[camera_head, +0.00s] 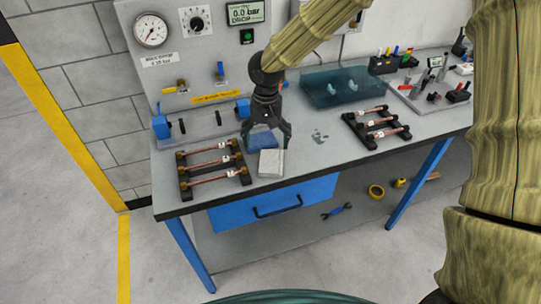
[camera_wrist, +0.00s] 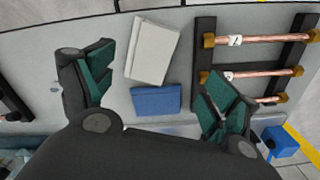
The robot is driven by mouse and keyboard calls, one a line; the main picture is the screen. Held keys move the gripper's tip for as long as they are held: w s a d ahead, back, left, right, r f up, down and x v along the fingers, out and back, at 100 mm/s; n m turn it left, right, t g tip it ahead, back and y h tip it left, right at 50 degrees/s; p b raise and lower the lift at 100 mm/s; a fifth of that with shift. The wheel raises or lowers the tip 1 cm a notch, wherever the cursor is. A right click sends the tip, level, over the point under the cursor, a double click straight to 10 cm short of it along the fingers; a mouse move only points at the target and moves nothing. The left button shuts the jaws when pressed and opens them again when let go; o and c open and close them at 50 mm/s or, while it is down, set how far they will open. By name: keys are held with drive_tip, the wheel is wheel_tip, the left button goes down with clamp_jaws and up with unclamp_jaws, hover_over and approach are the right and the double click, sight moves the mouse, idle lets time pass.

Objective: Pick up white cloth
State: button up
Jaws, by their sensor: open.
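The white cloth (camera_head: 271,163) lies folded flat on the workbench near its front edge. It also shows in the wrist view (camera_wrist: 153,50) as a pale grey-white rectangle. A folded blue cloth (camera_head: 262,140) lies right behind it; in the wrist view the blue cloth (camera_wrist: 156,99) is nearer to my gripper's base. My gripper (camera_head: 266,140) points down above the two cloths, fingers spread and empty. In the wrist view its green-padded fingertips (camera_wrist: 160,85) stand on either side of the cloths. Its height above the bench is hard to tell.
A black rack with copper tubes (camera_head: 214,168) stands close on the left of the cloths. A second rack (camera_head: 376,128) is at the right. A teal translucent tray (camera_head: 343,87) and a tool board (camera_head: 432,88) lie further back. Bare bench (camera_head: 318,152) lies right of the white cloth.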

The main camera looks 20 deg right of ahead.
drive_tip(key=p, duration=0.1)
hover_over(271, 161)
drive_tip(key=f, duration=0.3)
drive_tip(key=shift+a+f, duration=0.3)
drive_tip(key=shift+a, duration=0.1)
drive_tip(key=shift+s+f+p, duration=0.1)
drive_tip(key=shift+f+p, duration=0.3)
drive_tip(key=shift+f, duration=0.2)
drive_tip(key=shift+d+f+p, duration=0.15)
drive_tip(key=shift+f+p, duration=0.3)
drive_tip(key=shift+f, duration=0.2)
drive_tip(key=shift+d+f+p, duration=0.15)
drive_tip(key=shift+f+p, duration=0.3)
drive_tip(key=shift+f, duration=0.15)
drive_tip(key=shift+f+p, duration=0.35)
drive_tip(key=shift+f, duration=0.9)
drive_tip(key=c, duration=1.1)
